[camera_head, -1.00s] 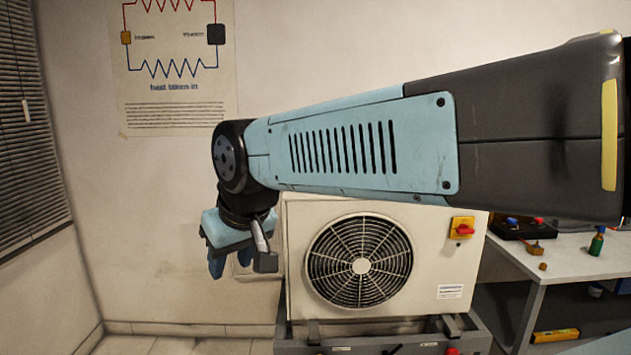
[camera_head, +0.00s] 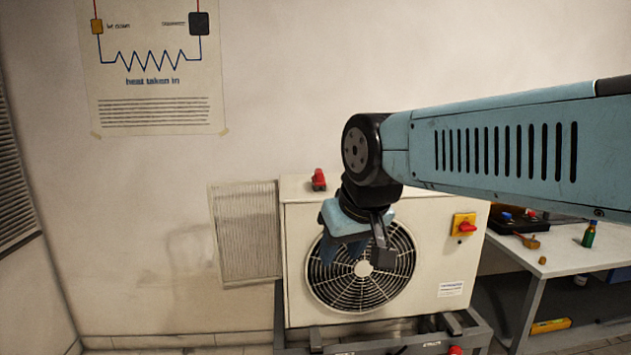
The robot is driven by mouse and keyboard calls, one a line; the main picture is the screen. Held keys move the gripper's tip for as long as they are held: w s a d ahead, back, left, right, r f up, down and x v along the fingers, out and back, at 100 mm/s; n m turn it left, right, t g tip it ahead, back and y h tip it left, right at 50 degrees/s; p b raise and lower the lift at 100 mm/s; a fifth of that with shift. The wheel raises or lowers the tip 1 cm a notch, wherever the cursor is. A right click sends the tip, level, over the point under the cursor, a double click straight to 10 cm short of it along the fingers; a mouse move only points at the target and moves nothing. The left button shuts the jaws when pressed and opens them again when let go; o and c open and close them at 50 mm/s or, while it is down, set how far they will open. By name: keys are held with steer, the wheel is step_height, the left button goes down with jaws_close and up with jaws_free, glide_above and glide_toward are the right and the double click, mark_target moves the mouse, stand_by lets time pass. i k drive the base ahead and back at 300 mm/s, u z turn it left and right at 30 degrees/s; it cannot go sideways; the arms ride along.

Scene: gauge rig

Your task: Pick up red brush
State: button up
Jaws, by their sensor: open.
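A small red object (camera_head: 318,180) sits on top of the white fan unit (camera_head: 300,240), near its left end. It may be the red brush, but it is too small to tell its form. My arm reaches in from the right and hides part of the unit's top.
A finned panel (camera_head: 246,235) stands at the unit's left side. A yellow plate with a red switch (camera_head: 464,226) is on the unit's front. A workbench (camera_head: 570,252) at right carries a green bottle (camera_head: 590,234) and a dark tray (camera_head: 512,222).

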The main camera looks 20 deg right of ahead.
mark_target(318, 179)
steer(key=z, duration=0.1)
steer(key=i, duration=1)
steer(key=u, duration=0.1)
